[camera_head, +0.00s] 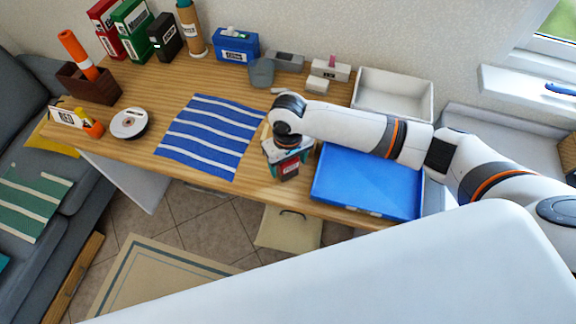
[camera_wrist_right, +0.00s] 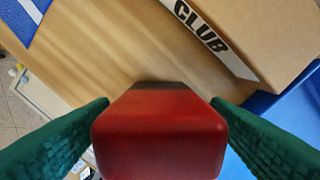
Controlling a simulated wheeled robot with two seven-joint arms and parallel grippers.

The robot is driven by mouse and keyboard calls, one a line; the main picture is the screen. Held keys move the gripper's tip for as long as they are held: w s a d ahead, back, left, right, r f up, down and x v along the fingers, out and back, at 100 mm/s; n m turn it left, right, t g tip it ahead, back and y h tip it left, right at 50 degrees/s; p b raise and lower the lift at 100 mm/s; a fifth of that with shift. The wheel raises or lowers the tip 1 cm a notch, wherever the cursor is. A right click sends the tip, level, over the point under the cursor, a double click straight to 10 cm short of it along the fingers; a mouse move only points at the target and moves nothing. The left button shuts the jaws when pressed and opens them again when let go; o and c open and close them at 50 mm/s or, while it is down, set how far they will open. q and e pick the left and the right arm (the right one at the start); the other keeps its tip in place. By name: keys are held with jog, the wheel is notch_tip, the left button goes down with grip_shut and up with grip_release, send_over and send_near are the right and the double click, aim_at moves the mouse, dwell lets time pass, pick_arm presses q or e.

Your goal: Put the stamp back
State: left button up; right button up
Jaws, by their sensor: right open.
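A red block with a dark part at its far end, which looks like the stamp (camera_wrist_right: 160,135), stands between the fingers of my right gripper (camera_wrist_right: 160,106) in the right wrist view. The green ridged fingers are open, one on each side of it; whether they touch it I cannot tell. My left gripper is not in view.
A cardboard box marked CLUB (camera_wrist_right: 270,40) is close by in the wrist view. A blue tray (camera_head: 368,180) lies to the right, a striped cloth (camera_head: 210,135) to the left. A white bin (camera_head: 394,95) and small boxes (camera_head: 330,69) stand behind. The wooden table's (camera_head: 160,90) left middle has free room.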

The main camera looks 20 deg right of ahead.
notch_tip(320, 180, up, 10)
jog(key=shift+f+b, duration=0.1)
jog(key=shift+b, duration=0.35)
